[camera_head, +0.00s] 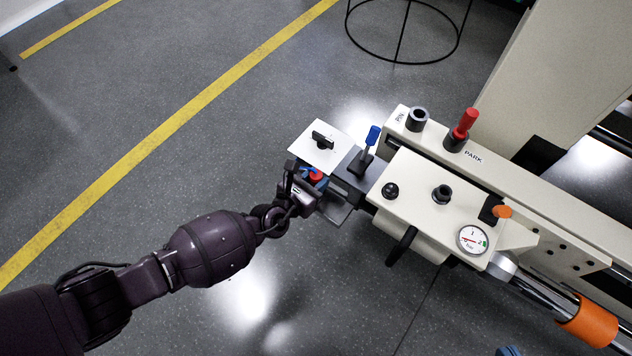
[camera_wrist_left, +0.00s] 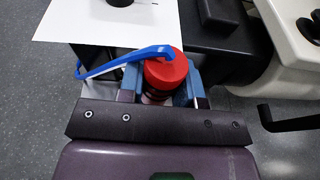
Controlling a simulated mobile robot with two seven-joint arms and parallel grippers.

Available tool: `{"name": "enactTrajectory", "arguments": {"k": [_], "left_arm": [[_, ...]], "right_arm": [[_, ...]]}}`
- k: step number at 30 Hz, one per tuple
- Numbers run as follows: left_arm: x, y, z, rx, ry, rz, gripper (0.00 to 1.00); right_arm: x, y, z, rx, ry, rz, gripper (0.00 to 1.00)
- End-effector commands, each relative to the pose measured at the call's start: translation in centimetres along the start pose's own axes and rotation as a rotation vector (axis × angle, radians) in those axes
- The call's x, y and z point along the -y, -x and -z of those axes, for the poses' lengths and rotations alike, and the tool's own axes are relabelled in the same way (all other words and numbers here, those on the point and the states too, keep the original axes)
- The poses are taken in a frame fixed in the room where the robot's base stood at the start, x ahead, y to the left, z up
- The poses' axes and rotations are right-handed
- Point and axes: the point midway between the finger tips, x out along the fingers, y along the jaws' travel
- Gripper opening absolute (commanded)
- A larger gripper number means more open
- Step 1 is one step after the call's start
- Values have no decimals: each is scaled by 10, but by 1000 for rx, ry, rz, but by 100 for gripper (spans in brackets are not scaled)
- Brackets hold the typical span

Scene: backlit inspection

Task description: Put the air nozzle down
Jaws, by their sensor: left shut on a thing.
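The air nozzle, with a round red top (camera_head: 316,175) and a bent blue strip, shows at the end of my left arm. In the left wrist view its red top (camera_wrist_left: 166,71) sits between the blue-grey fingers, and the blue strip runs off to the left. My left gripper (camera_head: 310,184) is shut on it; it also shows in the left wrist view (camera_wrist_left: 163,88). The nozzle's lower part is hidden by the gripper. It is beside the dark block at the machine's left end; I cannot tell whether it touches anything below. My right gripper is not in view.
A white plate (camera_head: 318,153) with a black knob lies just behind the gripper. A blue-tipped lever (camera_head: 371,140) stands to the right. Open floor lies to the left.

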Motion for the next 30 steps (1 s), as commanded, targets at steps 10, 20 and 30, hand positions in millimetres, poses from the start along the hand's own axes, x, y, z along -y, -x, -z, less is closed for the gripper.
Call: {"name": "enactTrajectory", "arguments": {"k": [10,20,30], "left_arm": [[0,-5,15,2,1,0,0],[0,-5,18,1,0,0,41],[0,-5,19,1,1,0,58]], "right_arm": [[-3,0,1,-44,-15,-13,0],[-3,0,1,-43,-15,-13,0],[-3,0,1,-43,-15,-13,0]]}}
